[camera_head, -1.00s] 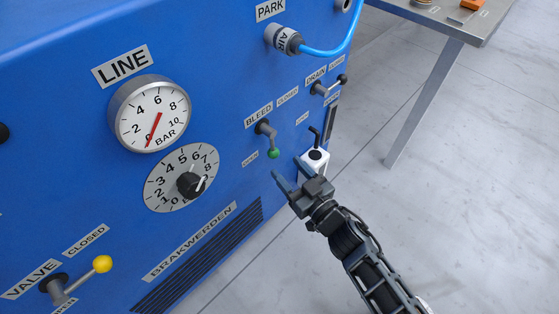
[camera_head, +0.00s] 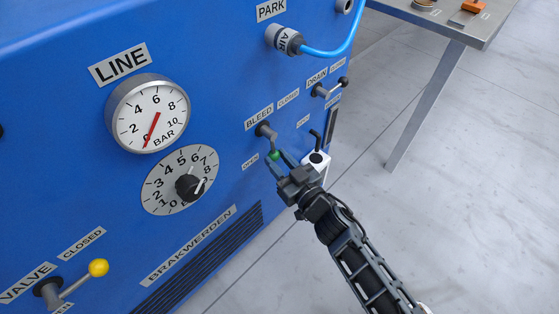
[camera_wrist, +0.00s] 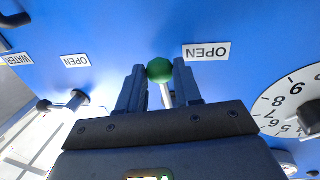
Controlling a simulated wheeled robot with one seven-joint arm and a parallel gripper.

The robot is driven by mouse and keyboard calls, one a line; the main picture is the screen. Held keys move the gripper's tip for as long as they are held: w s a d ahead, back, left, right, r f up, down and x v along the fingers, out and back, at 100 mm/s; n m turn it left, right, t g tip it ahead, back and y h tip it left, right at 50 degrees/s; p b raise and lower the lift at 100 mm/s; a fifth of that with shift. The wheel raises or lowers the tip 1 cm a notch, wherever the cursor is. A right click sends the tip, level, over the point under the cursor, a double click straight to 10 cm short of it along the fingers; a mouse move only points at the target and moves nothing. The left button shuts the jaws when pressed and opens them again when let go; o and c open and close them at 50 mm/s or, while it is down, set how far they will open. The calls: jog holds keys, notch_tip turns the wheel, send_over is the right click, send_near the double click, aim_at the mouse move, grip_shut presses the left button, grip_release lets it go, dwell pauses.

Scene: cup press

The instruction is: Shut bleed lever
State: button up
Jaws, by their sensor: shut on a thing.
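The bleed lever's green knob (camera_head: 274,155) hangs below its grey pivot (camera_head: 264,130) on the blue panel, on the OPEN label's side. The CLOSED label is up and to the right of the pivot. My gripper (camera_head: 279,160) is at the knob. In the wrist view the green knob (camera_wrist: 160,70) sits between the two dark fingertips of my gripper (camera_wrist: 159,80), which are shut on it. The lever's grey stem shows behind the knob, between the fingers.
The line gauge (camera_head: 150,114) reads near zero. A numbered dial (camera_head: 180,181) is left of the lever. The drain lever (camera_head: 330,87) is up and right. The yellow-knobbed valve lever (camera_head: 98,268) is lower left.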

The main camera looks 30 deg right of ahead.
grip_shut()
jog(key=shift+d, duration=0.1)
